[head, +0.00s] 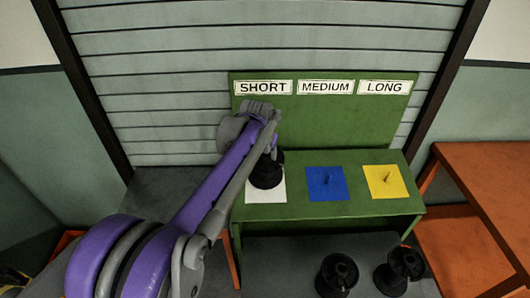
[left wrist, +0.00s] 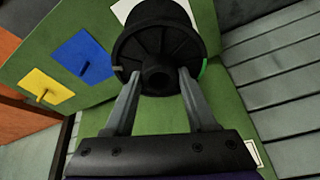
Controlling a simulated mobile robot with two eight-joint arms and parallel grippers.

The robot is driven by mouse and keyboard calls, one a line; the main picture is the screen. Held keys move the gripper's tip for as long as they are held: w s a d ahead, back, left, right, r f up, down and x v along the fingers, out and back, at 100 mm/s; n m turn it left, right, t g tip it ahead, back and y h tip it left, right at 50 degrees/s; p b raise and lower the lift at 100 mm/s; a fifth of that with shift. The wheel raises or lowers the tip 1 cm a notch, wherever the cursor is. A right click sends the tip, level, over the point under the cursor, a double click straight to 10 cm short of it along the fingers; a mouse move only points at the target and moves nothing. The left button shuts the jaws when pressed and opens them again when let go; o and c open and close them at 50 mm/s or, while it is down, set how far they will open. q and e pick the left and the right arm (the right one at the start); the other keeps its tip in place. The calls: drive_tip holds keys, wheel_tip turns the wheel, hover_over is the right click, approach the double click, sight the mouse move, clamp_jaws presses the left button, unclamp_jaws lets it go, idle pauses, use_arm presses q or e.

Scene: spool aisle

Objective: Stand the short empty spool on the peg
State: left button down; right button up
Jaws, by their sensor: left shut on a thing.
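A black spool (head: 267,172) is at the white square (head: 266,195) below the SHORT label on the green stand (head: 350,209). My left gripper (head: 268,150) is above it, shut on the spool. In the left wrist view the gripper's two fingers (left wrist: 160,85) close on the spool (left wrist: 158,45) around its hub end. Part of the white square (left wrist: 122,10) shows beyond the spool. Any peg on the white square is hidden by the spool. I cannot tell whether the spool touches the square. My right gripper is not in view.
A blue square (head: 327,184) and a yellow square (head: 382,182), each with a thin peg, lie to the right, under MEDIUM and LONG. Two other black spools (head: 337,275) (head: 400,268) stand below, in front of the stand. An orange table (head: 492,180) is at the right.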

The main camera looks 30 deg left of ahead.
use_arm(q)
drive_tip(key=shift+w+a+f+b, duration=0.15)
drive_tip(key=shift+f+b, duration=0.4)
drive_tip(key=shift+f, duration=0.6)
drive_tip(key=shift+w+a+f+b, duration=0.15)
drive_tip(key=shift+f+b, duration=0.35)
drive_tip(key=shift+f, duration=0.7)
drive_tip(key=shift+w+f+b, duration=0.2)
drive_tip(key=shift+f+b, duration=0.35)
drive_tip(key=shift+f, duration=0.6)
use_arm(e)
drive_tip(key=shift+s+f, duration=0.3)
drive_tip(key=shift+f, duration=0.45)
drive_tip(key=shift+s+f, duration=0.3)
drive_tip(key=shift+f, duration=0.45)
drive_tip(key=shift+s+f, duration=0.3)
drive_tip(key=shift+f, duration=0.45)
use_arm(q)
drive_tip(key=shift+c, duration=0.6)
unclamp_jaws()
drive_tip(key=v, duration=1)
drive_tip(key=shift+s+r, duration=0.1)
drive_tip(key=shift+r, duration=0.25)
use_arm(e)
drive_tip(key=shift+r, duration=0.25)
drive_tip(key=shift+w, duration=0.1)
